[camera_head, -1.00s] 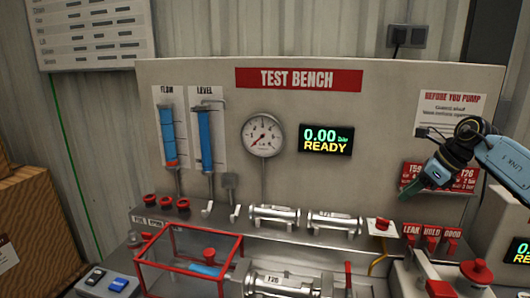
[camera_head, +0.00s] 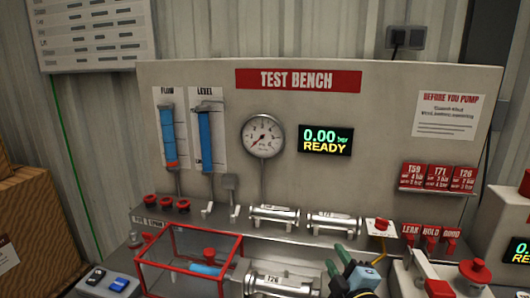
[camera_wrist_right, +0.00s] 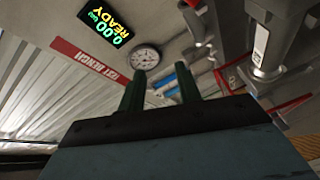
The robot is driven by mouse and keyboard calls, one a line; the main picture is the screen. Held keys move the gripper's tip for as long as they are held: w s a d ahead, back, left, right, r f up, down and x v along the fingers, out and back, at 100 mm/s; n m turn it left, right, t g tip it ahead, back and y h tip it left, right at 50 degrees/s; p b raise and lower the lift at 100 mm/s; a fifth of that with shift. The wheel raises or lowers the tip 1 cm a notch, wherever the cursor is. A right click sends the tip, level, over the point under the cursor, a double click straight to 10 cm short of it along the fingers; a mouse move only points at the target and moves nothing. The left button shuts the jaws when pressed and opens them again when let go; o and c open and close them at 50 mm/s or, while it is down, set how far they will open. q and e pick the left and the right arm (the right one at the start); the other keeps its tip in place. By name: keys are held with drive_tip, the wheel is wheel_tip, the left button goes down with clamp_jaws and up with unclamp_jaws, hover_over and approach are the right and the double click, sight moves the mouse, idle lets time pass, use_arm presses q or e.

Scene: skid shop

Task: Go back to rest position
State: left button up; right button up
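My right gripper (camera_head: 336,261) shows at the bottom of the head view, right of centre, in front of the bench shelf. Its blue-and-black body is cut by the lower edge. In the right wrist view, its two dark green fingers (camera_wrist_right: 160,94) stand apart with nothing between them, so it is open and empty. The wrist camera is tilted, looking across at the test bench. My left gripper is in neither view.
The test bench has a back panel (camera_head: 397,112), a gauge (camera_head: 262,136) and a READY display (camera_head: 326,140). A red-framed cage (camera_head: 190,231), a metal cylinder marked T26 (camera_head: 281,280) and red knobs fill the area around my right gripper. Boxes (camera_head: 30,218) stand at left.

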drive_tip(key=s+d+f+m+g+h, duration=0.45)
drive_tip(key=s+f+m+g, duration=0.25)
drive_tip(key=s+f+m, duration=0.5)
drive_tip(key=s+d+f+m+g+y, duration=0.2)
drive_tip(key=s+g, duration=0.5)
drive_tip(key=s, duration=1.4)
wheel_tip(320, 180, down, 29)
drive_tip(key=g+b, duration=0.1)
drive_tip(key=b, duration=0.4)
drive_tip(key=s+d+f+n+g+b, duration=0.1)
drive_tip(key=s+f+b, duration=0.4)
drive_tip(key=s+f, duration=1.3)
wheel_tip(320, 180, down, 4)
drive_tip(key=shift+d+r+g, duration=0.15)
drive_tip(key=shift+d+g, duration=0.15)
drive_tip(key=shift+d, duration=0.3)
drive_tip(key=shift+s, duration=0.1)
